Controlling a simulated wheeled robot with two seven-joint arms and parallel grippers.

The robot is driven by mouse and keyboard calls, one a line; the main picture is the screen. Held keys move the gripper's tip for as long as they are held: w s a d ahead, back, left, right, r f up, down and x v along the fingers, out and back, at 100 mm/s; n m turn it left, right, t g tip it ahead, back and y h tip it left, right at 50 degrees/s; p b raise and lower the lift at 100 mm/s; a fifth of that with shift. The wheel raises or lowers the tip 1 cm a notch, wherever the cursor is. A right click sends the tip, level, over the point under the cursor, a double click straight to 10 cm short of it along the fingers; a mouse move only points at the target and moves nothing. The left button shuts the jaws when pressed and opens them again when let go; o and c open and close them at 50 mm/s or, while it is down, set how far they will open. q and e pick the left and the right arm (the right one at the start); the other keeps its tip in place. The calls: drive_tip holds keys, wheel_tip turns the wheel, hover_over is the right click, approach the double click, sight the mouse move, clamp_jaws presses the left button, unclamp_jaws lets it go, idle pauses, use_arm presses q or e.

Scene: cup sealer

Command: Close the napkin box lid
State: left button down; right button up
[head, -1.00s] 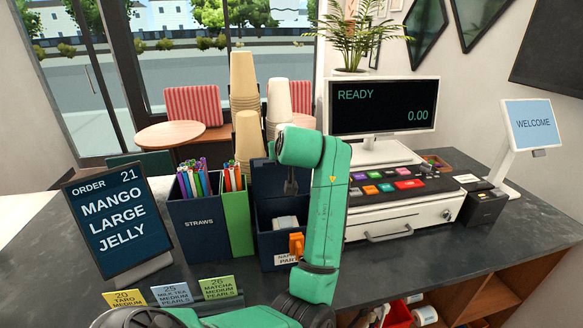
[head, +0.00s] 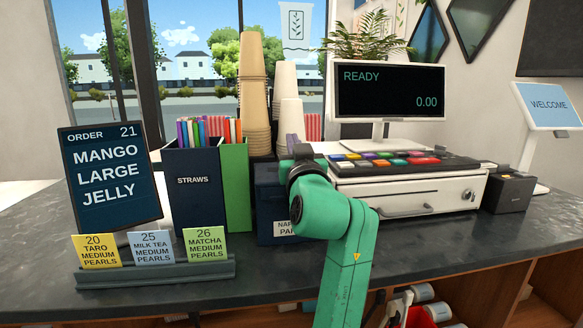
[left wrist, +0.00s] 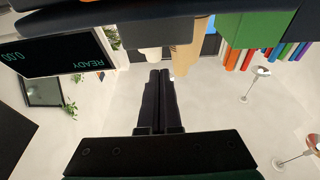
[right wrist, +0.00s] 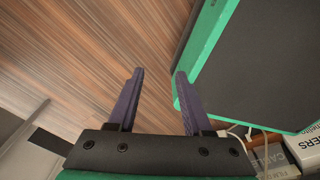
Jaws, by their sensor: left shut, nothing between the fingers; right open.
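The dark blue napkin box (head: 268,208) stands on the counter right of the green straw holder in the head view. Its white label (head: 286,229) is partly covered by my left arm. My arm also hides much of the box's right side and top, so I cannot tell the lid's angle. My left gripper (head: 292,141) is at the box's upper right, mostly hidden behind my wrist. In the left wrist view its dark fingers (left wrist: 160,72) are together and empty. My right gripper (right wrist: 158,73) is open and empty, and is out of the head view.
The straw holders (head: 192,195) and stacked cups (head: 254,95) stand left of and behind the box. The cash register (head: 410,195) and monitor (head: 390,90) are to the right. An order sign (head: 108,180) and card stand (head: 155,272) are at left. A teal-edged dark panel (right wrist: 265,65) is near the right gripper.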

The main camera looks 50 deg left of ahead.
use_arm(q)
drive_tip(key=shift+t+y, duration=0.6)
drive_tip(key=shift+y, duration=0.3)
drive_tip(key=f+b, duration=0.1)
drive_tip(key=b, duration=0.1)
drive_tip(key=d+f+b, duration=0.1)
drive_tip(key=b, duration=0.1)
drive_tip(key=s+f+b, duration=0.1)
drive_tip(key=f+b, duration=0.1)
drive_tip(key=shift+d, duration=0.3)
use_arm(e)
wheel_tip(320, 180, down, 8)
use_arm(q)
drive_tip(key=shift+s+d+f+b, duration=0.25)
drive_tip(key=shift+f+b, duration=0.35)
drive_tip(key=shift+b, duration=0.5)
drive_tip(key=shift+d+f, duration=0.15)
use_arm(e)
drive_tip(key=w+a+r, duration=0.1)
drive_tip(key=w+r, duration=0.1)
drive_tip(key=w, duration=0.6)
drive_tip(key=shift+w, duration=0.2)
drive_tip(key=shift+a, duration=0.1)
